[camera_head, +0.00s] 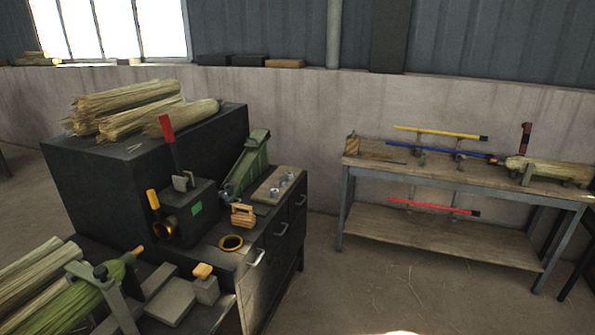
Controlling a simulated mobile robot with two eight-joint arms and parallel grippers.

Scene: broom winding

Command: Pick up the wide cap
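A round brass-coloured ring (231,242) lies flat on the dark cabinet top (213,258), near its front edge and left of the drawer handles. It looks like the wide cap, though no label shows. Another brass-coloured round piece (165,229) sits at the front of the black machine with the red and yellow handles. Neither of my grippers can be made out in the head view, and nothing is seen touching the ring.
The black machine (190,207) stands behind the ring, with a small wooden piece (243,214) nearby. A grey block (171,301) and green broom bundle (75,305) are at lower left. A workbench (440,235) with coloured handles stands right. Floor between is clear.

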